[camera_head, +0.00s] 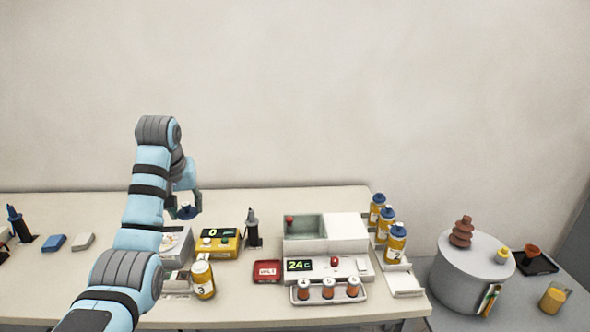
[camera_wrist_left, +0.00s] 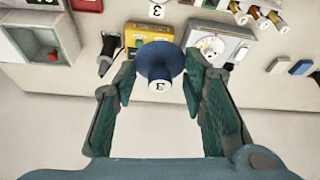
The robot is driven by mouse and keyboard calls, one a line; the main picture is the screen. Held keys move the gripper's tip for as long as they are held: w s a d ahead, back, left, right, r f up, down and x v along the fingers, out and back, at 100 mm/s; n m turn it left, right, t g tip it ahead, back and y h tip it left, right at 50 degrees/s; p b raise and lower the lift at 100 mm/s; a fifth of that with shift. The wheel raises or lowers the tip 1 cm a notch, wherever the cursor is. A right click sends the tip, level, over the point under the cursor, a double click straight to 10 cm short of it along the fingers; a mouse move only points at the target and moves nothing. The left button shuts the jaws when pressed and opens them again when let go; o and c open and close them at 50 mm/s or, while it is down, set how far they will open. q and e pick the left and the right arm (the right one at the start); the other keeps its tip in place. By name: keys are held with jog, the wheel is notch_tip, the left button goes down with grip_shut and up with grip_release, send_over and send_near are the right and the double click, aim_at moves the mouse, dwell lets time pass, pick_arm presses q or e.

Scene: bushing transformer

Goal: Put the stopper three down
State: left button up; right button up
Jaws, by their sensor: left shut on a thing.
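My left gripper (camera_head: 184,203) is raised above the back left of the table. In the left wrist view its fingers (camera_wrist_left: 160,72) are on either side of a dark blue stopper (camera_wrist_left: 160,60) with a white end marked 3, and are shut on it. The stopper also shows as a small blue shape in the head view (camera_head: 187,212). A yellow and white bottle (camera_head: 203,281) marked 3 stands near the table's front, apart from the gripper. My right gripper is not in view.
A yellow device (camera_head: 217,245) reading 0 and a dark pointed tool (camera_head: 252,230) stand near the gripper. A white machine (camera_head: 346,232) reads 24 C. Several blue-capped bottles (camera_head: 396,243) stand at the right. The table's back edge strip (camera_head: 290,197) is clear.

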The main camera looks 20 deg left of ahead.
aim_at(185, 206)
pick_arm(q)
notch_tip(185, 206, up, 4)
jog(key=p, duration=0.6)
jog(key=shift+w+a+r, duration=0.1)
jog(key=shift+w, duration=0.05)
jog(key=shift+s+f, duration=0.25)
jog(key=shift+f, duration=0.05)
notch_tip(185, 206, down, 20)
jog(key=shift+w+r, duration=0.15)
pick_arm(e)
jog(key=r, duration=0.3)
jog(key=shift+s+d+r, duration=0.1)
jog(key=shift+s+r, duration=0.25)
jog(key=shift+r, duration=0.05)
pick_arm(q)
jog(key=shift+f, duration=0.3)
jog(key=o, duration=0.8)
jog(key=shift+o, duration=0.2)
